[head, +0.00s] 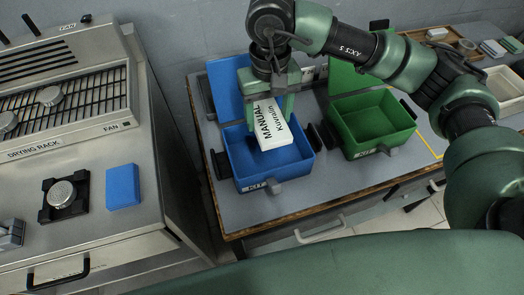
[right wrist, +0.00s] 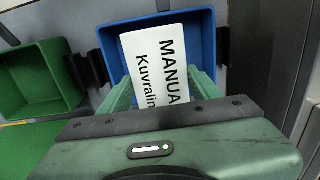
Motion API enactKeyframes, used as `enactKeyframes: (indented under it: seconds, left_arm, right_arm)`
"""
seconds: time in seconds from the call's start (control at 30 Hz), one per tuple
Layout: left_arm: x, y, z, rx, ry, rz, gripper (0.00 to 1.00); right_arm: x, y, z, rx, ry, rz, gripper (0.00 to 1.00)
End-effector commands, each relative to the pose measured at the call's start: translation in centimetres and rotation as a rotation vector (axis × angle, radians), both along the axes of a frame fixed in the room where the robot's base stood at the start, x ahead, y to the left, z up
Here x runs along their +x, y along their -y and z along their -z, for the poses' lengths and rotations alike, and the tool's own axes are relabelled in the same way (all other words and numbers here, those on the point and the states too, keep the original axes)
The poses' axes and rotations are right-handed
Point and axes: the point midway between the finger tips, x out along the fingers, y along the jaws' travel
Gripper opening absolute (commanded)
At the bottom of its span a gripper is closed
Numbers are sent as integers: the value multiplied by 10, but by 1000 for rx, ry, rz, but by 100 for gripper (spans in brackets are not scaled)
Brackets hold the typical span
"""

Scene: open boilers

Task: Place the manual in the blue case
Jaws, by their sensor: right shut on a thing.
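The manual, a white booklet (head: 269,125) marked "MANUAL Kuvralin", is tilted with its lower end over the blue case. It also shows in the right wrist view (right wrist: 159,62). My right gripper (head: 271,102) is shut on its upper part, above the case. The open blue case (head: 248,178) stands on the grey table with its lid raised at the back. In the right wrist view the blue case (right wrist: 203,37) lies behind the manual. I cannot tell whether the manual touches the case. My left gripper is not in view.
An open green case (head: 383,140) stands to the right of the blue one. A steel drying rack (head: 60,100) with a blue block (head: 123,187) is at the left. Trays (head: 505,85) and small items are at the back right. The table's front strip (head: 285,205) is clear.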

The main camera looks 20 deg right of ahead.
Motion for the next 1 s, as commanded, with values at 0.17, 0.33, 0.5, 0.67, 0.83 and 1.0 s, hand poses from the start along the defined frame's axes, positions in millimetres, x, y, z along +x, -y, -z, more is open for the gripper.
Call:
enactKeyframes:
  seconds: [0.17, 0.33, 0.5, 0.67, 0.83, 1.0]
  left_arm:
    - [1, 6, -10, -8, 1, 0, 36]
    - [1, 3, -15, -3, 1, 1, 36]
    - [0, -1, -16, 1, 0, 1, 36]
    - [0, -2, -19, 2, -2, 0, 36]
    - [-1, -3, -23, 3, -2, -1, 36]
    - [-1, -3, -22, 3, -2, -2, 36]
  right_arm:
    - [-1, 0, 47, 1, -6, 1, 18]
    - [-1, 0, 83, 1, -3, 2, 18]
    - [0, -1, 99, 1, -1, 0, 18]
    - [-1, 0, 113, 0, -3, 2, 18]
    - [0, -1, 138, 2, -1, 1, 18]
    - [0, -1, 142, 2, 1, 0, 18]
